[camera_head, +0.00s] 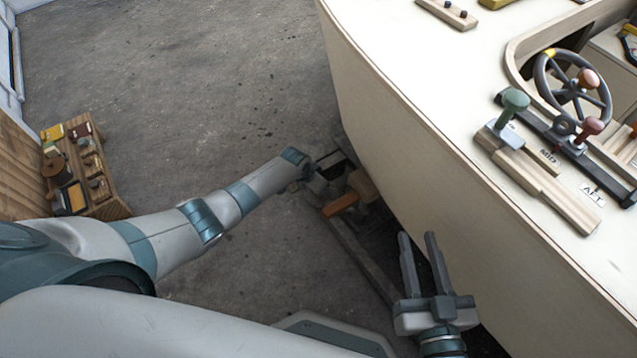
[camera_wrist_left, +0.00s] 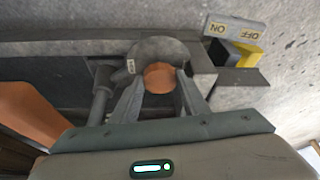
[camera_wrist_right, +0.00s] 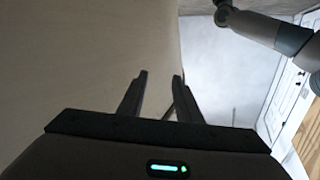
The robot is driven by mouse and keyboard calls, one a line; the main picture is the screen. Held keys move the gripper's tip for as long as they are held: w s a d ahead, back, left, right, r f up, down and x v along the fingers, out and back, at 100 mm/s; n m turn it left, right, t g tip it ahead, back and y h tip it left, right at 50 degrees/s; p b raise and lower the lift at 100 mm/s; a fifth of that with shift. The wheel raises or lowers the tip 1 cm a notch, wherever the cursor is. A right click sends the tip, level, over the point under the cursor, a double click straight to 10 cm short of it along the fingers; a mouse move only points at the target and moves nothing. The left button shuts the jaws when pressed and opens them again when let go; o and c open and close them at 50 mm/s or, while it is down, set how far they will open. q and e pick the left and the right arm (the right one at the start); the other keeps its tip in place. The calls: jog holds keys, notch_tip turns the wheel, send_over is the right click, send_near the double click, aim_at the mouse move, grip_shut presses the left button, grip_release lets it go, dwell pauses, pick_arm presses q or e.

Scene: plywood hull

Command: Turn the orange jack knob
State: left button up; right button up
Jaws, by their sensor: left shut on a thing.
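The orange jack knob (camera_wrist_left: 159,77) shows as a round orange end between the fingers of my left gripper (camera_wrist_left: 159,90) in the left wrist view. The fingers are shut on it, one on each side. A grey rounded part of the jack (camera_wrist_left: 158,48) stands just behind it. In the head view my left arm reaches down beside the hull, and the grip on the knob is hard to make out there. My right gripper (camera_head: 417,238) is open and empty, beside the hull; its spread fingers also show in the right wrist view (camera_wrist_right: 160,78).
The pale plywood hull (camera_head: 400,130) fills the right side, with a steering wheel (camera_head: 572,88) and levers on top. An orange bar (camera_head: 341,204) is close to my left gripper. A small shelf (camera_head: 88,165) stands left; open floor lies between.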

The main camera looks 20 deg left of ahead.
pick_arm(q)
jog(key=shift+n, duration=0.3)
pick_arm(e)
jog(key=shift+s+d+f+g+h, duration=0.15)
jog(key=shift+f+g, duration=0.25)
jog(key=shift+f, duration=0.3)
jog(key=shift+d+f+g+h, duration=0.15)
jog(key=shift+f+g, duration=0.25)
jog(key=shift+f, duration=0.25)
pick_arm(q)
jog(key=o, duration=1.1)
jog(key=shift+c, duration=0.2)
jog(key=shift+r+p, duration=0.15)
jog(key=shift+p, duration=0.25)
pick_arm(e)
jog(key=shift+r, duration=0.2)
